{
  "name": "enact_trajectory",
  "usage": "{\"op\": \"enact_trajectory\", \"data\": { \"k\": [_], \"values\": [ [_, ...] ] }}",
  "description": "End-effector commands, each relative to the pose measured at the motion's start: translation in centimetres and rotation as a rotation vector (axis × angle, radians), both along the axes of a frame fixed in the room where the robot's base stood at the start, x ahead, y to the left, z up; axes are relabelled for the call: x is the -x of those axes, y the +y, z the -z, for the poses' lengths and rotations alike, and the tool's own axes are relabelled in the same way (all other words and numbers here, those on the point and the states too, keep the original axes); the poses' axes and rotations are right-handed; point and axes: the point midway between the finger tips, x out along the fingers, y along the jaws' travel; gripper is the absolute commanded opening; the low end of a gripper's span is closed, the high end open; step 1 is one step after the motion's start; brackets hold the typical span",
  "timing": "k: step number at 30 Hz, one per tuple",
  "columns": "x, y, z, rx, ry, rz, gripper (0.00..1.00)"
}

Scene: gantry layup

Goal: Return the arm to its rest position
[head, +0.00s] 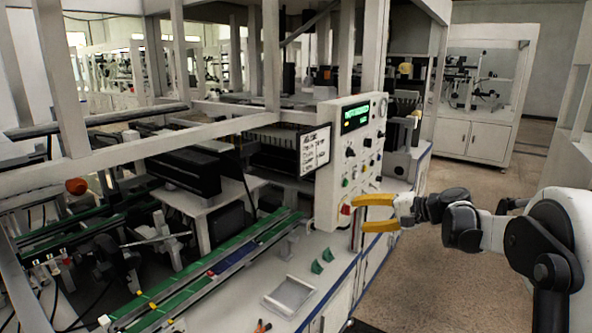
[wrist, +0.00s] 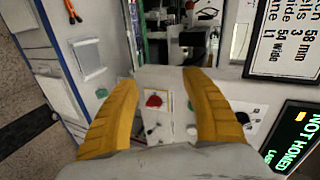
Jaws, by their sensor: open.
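My gripper (head: 362,213) has two yellow fingers and is open, with nothing between them. In the head view it hangs in the air at the lower edge of the white control panel (head: 346,140). My arm reaches in from the right, stretched out roughly level. In the wrist view the open fingers (wrist: 155,100) frame a red button (wrist: 154,101) on the panel. I cannot tell whether the fingertips touch the panel.
The machine bench (head: 318,245) holds a metal tray (head: 288,296), small green parts (head: 322,261) and green rails (head: 225,262). Upright frame posts (head: 271,60) stand at left. Open floor (head: 440,270) lies right of the bench. A white cabinet (head: 480,135) stands behind.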

Motion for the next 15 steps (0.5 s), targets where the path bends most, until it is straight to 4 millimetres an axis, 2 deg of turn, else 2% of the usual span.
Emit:
{"op": "enact_trajectory", "data": {
  "k": [1, 6, 11, 15],
  "values": [
    [2.1, 1.3, -0.9, 0.058, 0.010, -0.005, 0.56],
    [9.6, 4.0, -2.1, 0.282, 0.034, -0.016, 0.56],
    [17.6, 5.1, -2.0, 0.496, 0.036, -0.032, 0.56],
    [24.7, 5.0, -0.8, 0.685, 0.019, -0.049, 0.56]
  ]
}}
